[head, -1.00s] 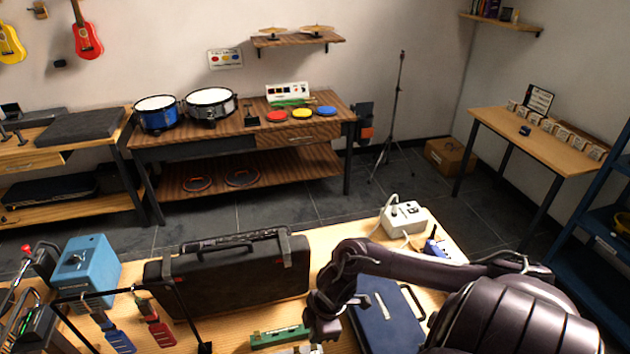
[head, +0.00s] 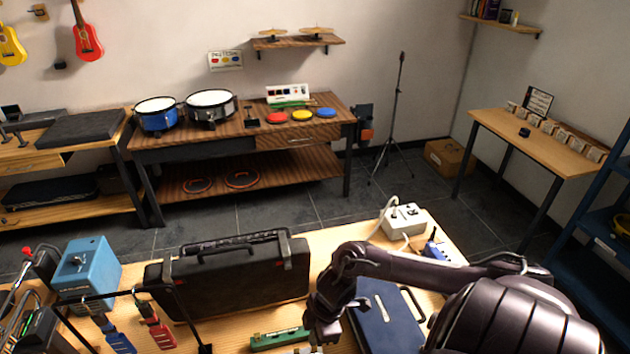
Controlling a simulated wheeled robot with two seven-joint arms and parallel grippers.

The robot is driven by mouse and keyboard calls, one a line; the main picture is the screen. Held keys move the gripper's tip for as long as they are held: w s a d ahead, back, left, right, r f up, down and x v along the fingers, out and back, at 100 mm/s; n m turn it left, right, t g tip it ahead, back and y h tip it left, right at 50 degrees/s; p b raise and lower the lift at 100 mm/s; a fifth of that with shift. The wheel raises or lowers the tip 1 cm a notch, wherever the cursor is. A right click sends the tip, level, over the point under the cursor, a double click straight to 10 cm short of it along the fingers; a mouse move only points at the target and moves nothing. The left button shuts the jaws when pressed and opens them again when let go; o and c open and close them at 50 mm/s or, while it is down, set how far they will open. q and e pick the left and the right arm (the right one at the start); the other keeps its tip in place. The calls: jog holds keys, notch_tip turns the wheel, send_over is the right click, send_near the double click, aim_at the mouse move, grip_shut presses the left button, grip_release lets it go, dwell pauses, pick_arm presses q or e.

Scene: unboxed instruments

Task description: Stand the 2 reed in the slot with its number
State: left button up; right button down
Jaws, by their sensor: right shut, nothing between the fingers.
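My right gripper (head: 310,349) is at the bottom edge of the head view, pointing down beside the right end of a small green and brass-coloured block (head: 275,340) on the near wooden table. Its fingers are largely cut off by the frame edge; it is shut and holds nothing that I can see. My left gripper is not in view.
On the near table (head: 340,236) stand a black case (head: 235,282), a blue box (head: 85,270), a dark blue case (head: 385,318) under my right arm and a white power box (head: 403,217). Red and blue items (head: 158,332) lie at left. Bare wood shows behind the black case.

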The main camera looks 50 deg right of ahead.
jog(key=shift+d+b+x, duration=0.25)
jog(key=shift+b+x, duration=0.45)
jog(key=shift+x, duration=0.55)
dwell(0.4)
jog(key=shift+s, duration=0.15)
jog(key=c, duration=1.7)
grip_release()
jog(key=v, duration=0.7)
jog(key=shift+s+d+r, duration=0.1)
jog(key=shift+r, duration=0.2)
